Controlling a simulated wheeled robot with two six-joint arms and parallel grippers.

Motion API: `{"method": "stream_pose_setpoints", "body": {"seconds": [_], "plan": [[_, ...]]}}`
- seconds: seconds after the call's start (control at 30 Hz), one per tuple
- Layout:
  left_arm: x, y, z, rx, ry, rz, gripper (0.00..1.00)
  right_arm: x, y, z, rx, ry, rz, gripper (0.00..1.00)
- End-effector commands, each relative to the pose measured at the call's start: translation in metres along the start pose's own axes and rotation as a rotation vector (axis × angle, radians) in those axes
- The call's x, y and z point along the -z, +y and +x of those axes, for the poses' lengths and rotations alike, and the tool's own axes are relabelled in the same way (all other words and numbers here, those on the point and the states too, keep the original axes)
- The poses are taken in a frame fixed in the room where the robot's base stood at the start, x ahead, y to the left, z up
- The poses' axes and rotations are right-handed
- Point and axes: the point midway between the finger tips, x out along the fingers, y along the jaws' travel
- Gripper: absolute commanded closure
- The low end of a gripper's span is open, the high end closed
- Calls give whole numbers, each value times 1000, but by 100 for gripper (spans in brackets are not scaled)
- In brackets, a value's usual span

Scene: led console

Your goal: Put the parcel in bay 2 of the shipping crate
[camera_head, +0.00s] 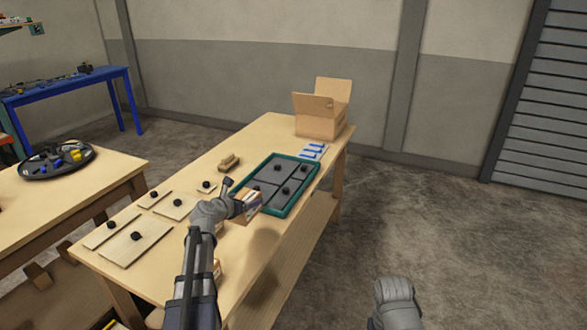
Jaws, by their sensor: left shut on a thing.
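My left gripper (230,200) is shut on a small brown parcel (248,206) with a printed side. It holds the parcel at the near-left edge of a teal-rimmed crate (291,204), overlapping part of it in the picture. The crate has several dark grey sections with black knobs on them. I cannot read any bay numbers, so I cannot tell which is bay 2. My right gripper (396,302) is at the bottom right, away from the table, and its jaws cannot be made out.
Wooden plates with black knobs, such as one large plate (136,242), lie on the table's left part. A brown block (229,162) and blue-and-white cards (312,151) lie near the crate. An open cardboard box (319,121) stands at the far end. Floor to the right is clear.

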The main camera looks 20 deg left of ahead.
Motion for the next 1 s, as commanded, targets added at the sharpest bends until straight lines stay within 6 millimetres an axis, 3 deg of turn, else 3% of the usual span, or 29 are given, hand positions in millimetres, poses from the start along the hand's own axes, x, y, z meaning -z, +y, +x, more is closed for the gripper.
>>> {"method": "stream_pose_setpoints", "body": {"seconds": [0.4, 0.87, 1.0], "plan": [[-54, 0, -22, 0, -1, 0, 88, -3, 6, -58, 0, 0, 0, 42], [-51, 1, -22, -1, -1, -1, 88, -3, 5, -55, 0, 0, 0, 42], [-29, 10, -25, -3, 0, -4, 88, -2, 4, -36, 0, 0, 0, 42]]}}
